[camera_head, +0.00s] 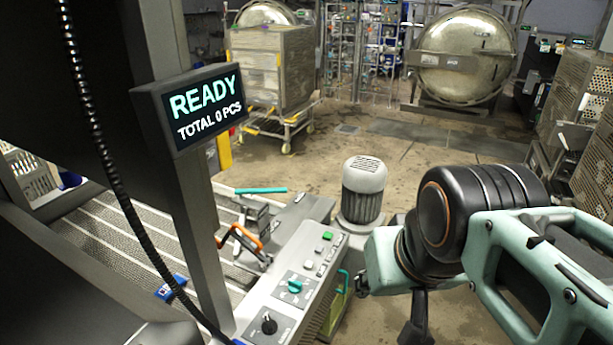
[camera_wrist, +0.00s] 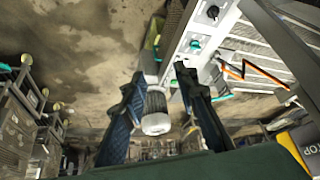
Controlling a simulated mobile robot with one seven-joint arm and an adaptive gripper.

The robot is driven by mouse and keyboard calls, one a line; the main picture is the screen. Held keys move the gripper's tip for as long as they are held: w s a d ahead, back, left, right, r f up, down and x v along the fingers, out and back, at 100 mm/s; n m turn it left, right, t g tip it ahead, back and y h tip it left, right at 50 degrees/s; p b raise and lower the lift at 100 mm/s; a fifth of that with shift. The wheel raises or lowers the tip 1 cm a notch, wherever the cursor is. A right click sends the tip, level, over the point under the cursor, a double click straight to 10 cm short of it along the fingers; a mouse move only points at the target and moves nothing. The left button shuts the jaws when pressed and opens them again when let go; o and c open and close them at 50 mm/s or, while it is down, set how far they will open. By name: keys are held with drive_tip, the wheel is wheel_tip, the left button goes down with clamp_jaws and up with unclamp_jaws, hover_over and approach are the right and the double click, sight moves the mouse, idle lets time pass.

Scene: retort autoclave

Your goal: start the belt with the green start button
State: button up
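The green start button (camera_head: 327,236) is at the far end of the slanted control panel (camera_head: 262,293), with small pale buttons beside it. A teal rotary knob (camera_head: 295,286) and a black knob (camera_head: 268,322) sit nearer on the panel. In the head view my arm is right of the panel. The display (camera_head: 205,105) reads READY, TOTAL 0 PCS.
A grey ribbed motor (camera_head: 362,190) stands just beyond the panel, close to my arm. The belt (camera_head: 130,240) lies left of the panel, with an orange-handled tool (camera_head: 240,238) beside it. A dark post and coiled cable rise at left. Open floor lies beyond.

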idle(0.3)
clamp_jaws()
idle(1.3)
